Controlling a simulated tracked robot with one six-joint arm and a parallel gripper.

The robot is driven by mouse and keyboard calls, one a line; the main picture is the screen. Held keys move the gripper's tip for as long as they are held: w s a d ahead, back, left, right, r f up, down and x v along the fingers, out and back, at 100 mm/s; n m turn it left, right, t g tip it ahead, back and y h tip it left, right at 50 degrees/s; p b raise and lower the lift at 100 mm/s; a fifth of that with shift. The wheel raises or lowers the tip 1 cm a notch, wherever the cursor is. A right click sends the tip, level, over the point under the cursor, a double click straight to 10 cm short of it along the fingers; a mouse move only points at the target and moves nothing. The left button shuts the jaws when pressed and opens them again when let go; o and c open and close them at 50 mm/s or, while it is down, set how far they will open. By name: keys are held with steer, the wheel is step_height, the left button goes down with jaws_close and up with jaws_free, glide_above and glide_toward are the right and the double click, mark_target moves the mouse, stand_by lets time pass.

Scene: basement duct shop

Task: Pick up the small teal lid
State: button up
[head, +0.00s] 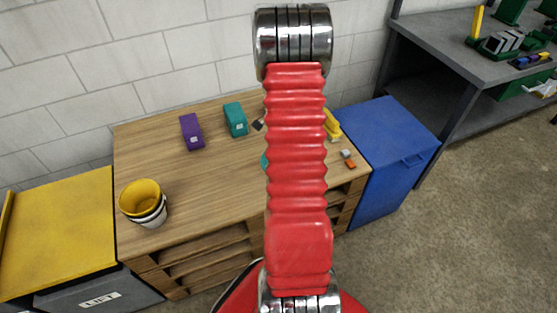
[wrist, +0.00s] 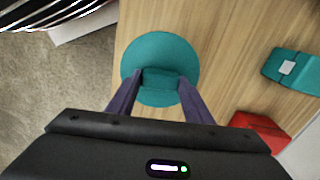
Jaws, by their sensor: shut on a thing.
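The small teal lid (wrist: 160,50) is a round disc with a raised block-like grip in its middle, seen from above in the wrist view. My gripper (wrist: 158,78) has its two dark fingers on either side of that grip and is shut on it. The fingers hide part of the lid's near side. I cannot tell whether the lid touches the wooden table below. In the head view only a sliver of teal (head: 264,161) shows beside my red arm, which hides my gripper.
The wooden table (head: 205,185) bears a purple box (head: 191,131), a teal box (head: 236,119), stacked buckets (head: 145,203) and a yellow thing (head: 332,124). A red object (wrist: 260,128) lies right of the lid. A blue cabinet (head: 395,150) adjoins the table's right side.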

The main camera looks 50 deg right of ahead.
steer(key=shift+r, duration=0.9)
steer(key=shift+w, duration=0.1)
steer(key=shift+w+a+r, duration=0.1)
steer(key=shift+w+a, duration=0.15)
steer(key=w+a+r+n, duration=0.3)
steer(key=w+a+n, duration=0.35)
steer(key=a, duration=0.35)
steer(key=w+a+r+n, duration=0.3)
steer(key=w+a+n, duration=0.2)
steer(key=w+a, duration=0.35)
steer(key=w+a+r+n, duration=0.2)
steer(key=a+n, duration=0.3)
steer(key=a, duration=0.6)
steer(key=w+a+r+n, duration=0.2)
steer(key=a+r+n, duration=0.2)
steer(key=a, duration=0.8)
steer(key=shift+a+r+n, duration=0.15)
steer(key=shift+r+n, duration=0.05)
steer(key=shift+n, duration=1.05)
